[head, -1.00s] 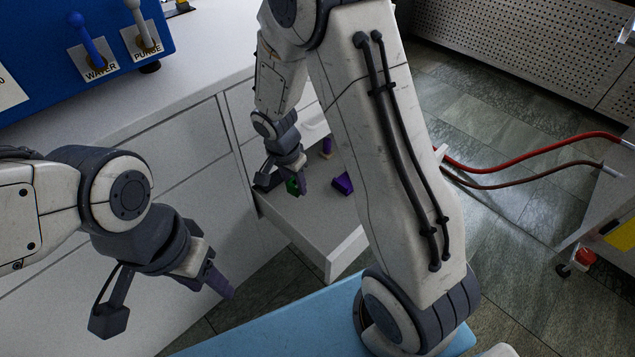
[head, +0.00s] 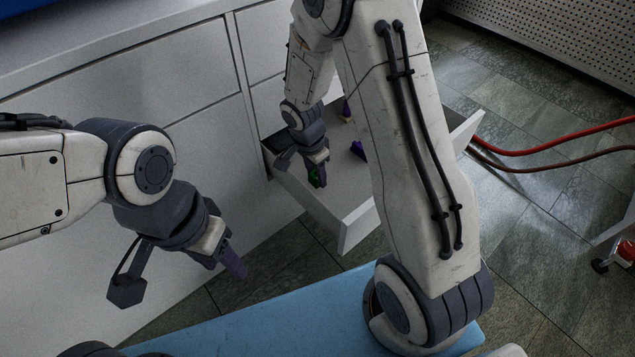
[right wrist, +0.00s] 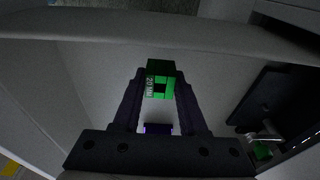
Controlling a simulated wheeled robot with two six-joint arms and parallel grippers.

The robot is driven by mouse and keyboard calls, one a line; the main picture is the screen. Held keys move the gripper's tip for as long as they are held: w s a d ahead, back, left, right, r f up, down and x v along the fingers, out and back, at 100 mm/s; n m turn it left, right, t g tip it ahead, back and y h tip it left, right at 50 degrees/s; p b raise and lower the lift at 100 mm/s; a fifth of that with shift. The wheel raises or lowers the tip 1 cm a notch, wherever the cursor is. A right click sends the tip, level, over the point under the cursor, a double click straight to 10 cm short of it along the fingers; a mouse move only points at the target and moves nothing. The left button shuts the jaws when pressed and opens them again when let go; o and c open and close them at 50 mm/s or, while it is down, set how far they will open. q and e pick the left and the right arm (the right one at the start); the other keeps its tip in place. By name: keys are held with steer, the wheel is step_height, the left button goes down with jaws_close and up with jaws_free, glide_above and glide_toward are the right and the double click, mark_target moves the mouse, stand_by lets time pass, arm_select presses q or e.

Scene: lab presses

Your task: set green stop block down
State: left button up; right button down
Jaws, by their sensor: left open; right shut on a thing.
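The green stop block (right wrist: 161,80), marked "20 MM", is between the fingertips of my right gripper (right wrist: 157,85) in the right wrist view. In the head view my right gripper (head: 317,170) is shut on it inside the open drawer (head: 355,222), close to the front wall. Only a bit of the block (head: 314,177) shows there. I cannot tell whether it touches the drawer floor. My left gripper (head: 236,266) is open and empty, in front of the closed cabinet fronts.
A second green thing (right wrist: 262,150) shows at the right of the wrist view. A blue surface (head: 290,315) is in front. Red and brown hoses (head: 560,128) run at right.

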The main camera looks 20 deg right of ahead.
mark_target(315, 176)
arm_select(q)
steer(key=shift+f+b, duration=0.4)
steer(key=shift+f, duration=0.4)
arm_select(e)
steer(key=shift+f, duration=1.35)
steer(key=shift+f, duration=0.2)
steer(key=shift+c, duration=2.2)
jaws_free()
arm_select(q)
steer(key=shift+f, duration=0.15)
